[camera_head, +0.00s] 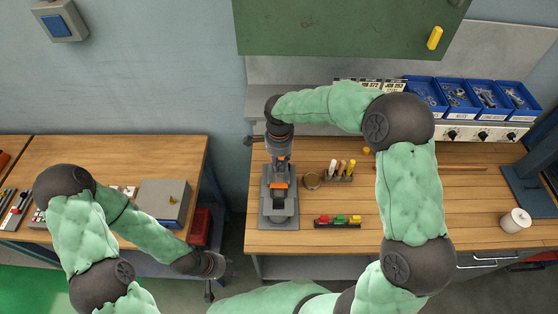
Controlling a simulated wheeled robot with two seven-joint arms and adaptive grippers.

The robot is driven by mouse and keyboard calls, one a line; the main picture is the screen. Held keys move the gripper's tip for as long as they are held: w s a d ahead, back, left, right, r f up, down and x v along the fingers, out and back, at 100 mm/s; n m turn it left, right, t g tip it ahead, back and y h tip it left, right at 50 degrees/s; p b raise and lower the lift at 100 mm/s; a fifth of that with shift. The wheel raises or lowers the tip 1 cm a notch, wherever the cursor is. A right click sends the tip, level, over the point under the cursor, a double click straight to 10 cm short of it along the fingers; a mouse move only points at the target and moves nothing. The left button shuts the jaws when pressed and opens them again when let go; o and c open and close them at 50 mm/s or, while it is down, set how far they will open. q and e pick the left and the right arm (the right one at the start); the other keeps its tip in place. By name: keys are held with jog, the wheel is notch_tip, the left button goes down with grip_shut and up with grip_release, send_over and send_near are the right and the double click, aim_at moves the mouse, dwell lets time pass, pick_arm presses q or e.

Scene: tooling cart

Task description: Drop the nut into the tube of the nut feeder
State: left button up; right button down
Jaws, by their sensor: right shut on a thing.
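My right gripper (281,160) hangs from the dark wrist at the end of the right arm, above the rear part of a grey stand-like device (279,214) on the right bench. This device looks like the nut feeder, but its tube cannot be made out behind the gripper. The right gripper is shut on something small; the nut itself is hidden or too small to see. My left gripper (212,267) is low in front of the gap between the benches, away from the feeder. Its fingers are not clear.
A rack of coloured pieces (338,221) lies in front. Blue bins (460,96) stand at the back right. A grey box (164,201) sits on the left bench.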

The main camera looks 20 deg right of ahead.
jog(key=shift+f+b, duration=0.15)
jog(key=shift+b, duration=0.2)
dwell(0.8)
dwell(0.4)
jog(key=c, duration=1.4)
grip_release()
jog(key=shift+o, duration=0.3)
jog(key=shift+o, duration=0.8)
jog(key=o, duration=0.5)
jog(key=shift+o, duration=0.2)
